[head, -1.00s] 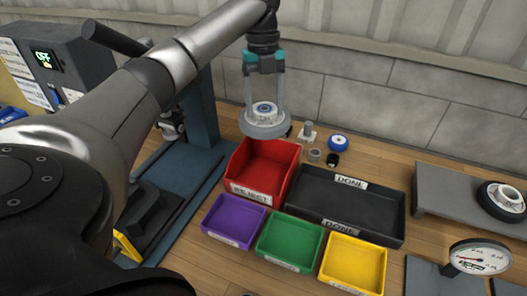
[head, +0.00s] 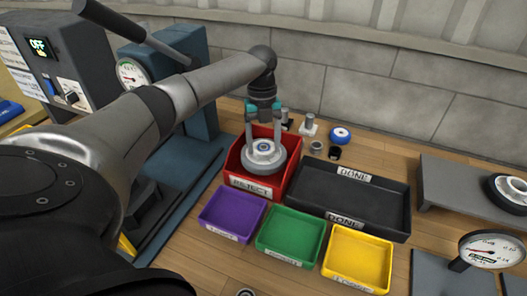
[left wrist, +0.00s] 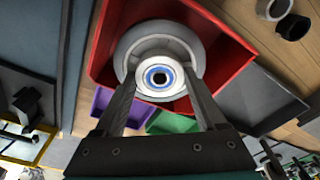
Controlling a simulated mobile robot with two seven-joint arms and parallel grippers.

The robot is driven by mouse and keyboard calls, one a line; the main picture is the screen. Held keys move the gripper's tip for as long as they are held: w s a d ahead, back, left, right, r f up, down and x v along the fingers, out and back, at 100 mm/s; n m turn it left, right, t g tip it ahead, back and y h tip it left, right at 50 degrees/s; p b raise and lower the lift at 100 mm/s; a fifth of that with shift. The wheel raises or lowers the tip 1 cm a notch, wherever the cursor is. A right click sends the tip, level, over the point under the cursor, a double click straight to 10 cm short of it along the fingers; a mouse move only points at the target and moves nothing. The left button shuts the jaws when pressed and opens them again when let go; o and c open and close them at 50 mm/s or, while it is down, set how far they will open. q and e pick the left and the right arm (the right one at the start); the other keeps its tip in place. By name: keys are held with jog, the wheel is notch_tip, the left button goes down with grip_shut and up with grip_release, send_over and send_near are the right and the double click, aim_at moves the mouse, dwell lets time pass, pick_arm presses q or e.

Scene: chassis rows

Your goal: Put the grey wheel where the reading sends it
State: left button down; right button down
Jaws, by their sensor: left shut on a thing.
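The grey wheel (head: 264,157) has a pale hub with a blue ring. My left gripper (head: 264,143) is shut on it and holds it level over the red REJECT bin (head: 237,170). In the left wrist view the wheel (left wrist: 133,48) sits between the two fingers, with the red bin (left wrist: 233,58) around and below it. I cannot tell whether it touches the bin floor. A dial gauge (head: 486,250) stands at the lower right, and another dial (head: 131,73) is on the press at the left. Their readings are too small to tell. My right gripper is not in view.
A black DONE tray (head: 385,206) lies right of the red bin. Purple (head: 232,213), green (head: 291,237) and yellow (head: 357,258) bins stand in front. A blue-hubbed wheel (head: 340,135) and small parts lie behind. A control box (head: 60,60) reads OFF.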

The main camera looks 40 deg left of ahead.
aim_at(263, 156)
pick_arm(q)
jog(key=shift+f+b, duration=0.4)
jog(key=shift+f, duration=1.9)
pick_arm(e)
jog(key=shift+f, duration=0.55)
pick_arm(q)
jog(key=shift+f, duration=0.1)
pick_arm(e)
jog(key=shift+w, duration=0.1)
pick_arm(q)
jog(key=shift+c, duration=1.6)
grip_release()
jog(key=o, duration=0.3)
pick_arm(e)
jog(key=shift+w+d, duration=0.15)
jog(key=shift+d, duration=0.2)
pick_arm(q)
jog(key=r, duration=0.3)
jog(key=r+p, duration=0.1)
jog(key=r, duration=0.3)
jog(key=a+r+p, duration=0.1)
jog(key=r, duration=0.3)
jog(key=shift+w, duration=0.4)
jog(key=shift+r+p, duration=0.3)
jog(key=shift+r, duration=0.25)
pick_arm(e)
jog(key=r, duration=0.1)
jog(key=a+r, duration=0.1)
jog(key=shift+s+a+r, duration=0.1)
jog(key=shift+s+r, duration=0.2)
